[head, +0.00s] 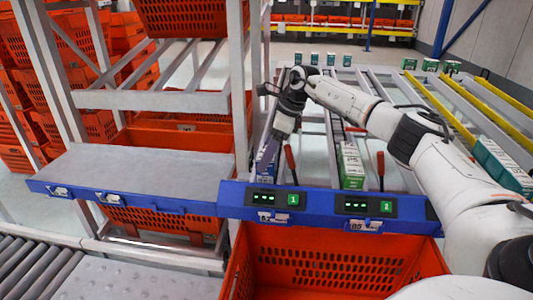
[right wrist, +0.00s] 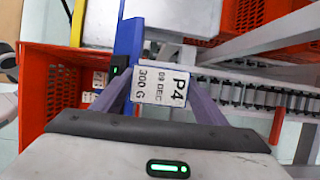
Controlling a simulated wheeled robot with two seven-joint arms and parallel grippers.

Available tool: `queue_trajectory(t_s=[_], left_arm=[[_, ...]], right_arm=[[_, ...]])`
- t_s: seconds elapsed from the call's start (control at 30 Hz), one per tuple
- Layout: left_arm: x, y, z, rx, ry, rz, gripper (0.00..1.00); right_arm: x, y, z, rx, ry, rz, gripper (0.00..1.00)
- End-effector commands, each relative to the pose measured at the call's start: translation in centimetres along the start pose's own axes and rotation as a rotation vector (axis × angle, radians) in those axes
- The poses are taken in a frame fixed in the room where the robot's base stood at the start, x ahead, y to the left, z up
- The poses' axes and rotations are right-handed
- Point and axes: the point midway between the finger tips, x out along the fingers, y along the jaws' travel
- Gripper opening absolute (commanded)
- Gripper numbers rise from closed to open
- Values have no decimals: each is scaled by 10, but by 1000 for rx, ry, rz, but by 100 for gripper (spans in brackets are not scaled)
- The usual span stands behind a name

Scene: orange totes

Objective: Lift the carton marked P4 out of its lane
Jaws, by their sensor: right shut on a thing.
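The carton marked P4 (right wrist: 160,84) shows in the right wrist view, its white face reading P4, 09 DEC and 300 G. My right gripper (right wrist: 162,98) is shut on it, with a purple-grey finger on each side. In the head view my right gripper (head: 268,152) points down at the front end of the lane with the green 1 sign. There the fingers and arm mostly hide the carton, and I cannot tell how far it is above the lane floor. My left gripper is in neither view.
A blue front ledge (head: 325,221) with displays (head: 274,199) runs below the lanes. A red lever (head: 290,162) stands close right of the gripper, and a grey post (head: 238,110) close left. Green-white cartons (head: 351,166) stand in lane 2. An orange tote (head: 330,268) is below.

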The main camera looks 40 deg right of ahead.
Motion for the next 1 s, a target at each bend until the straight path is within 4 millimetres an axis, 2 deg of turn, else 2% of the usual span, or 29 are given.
queue_trajectory(t_s=[0.03, 0.3, 0.4, 0.83, 1.0], left_arm=[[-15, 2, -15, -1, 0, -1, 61], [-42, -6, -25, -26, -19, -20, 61], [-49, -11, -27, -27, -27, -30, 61], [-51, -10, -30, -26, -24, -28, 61], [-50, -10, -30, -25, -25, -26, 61]], right_arm=[[-22, -1, 10, -1, -3, -1, 37], [-72, -3, 30, -1, -3, 0, 37], [-84, -4, 35, -1, -3, 0, 37], [-86, -3, 36, -2, -3, -1, 37], [-86, 17, 35, -5, -2, -2, 37]])
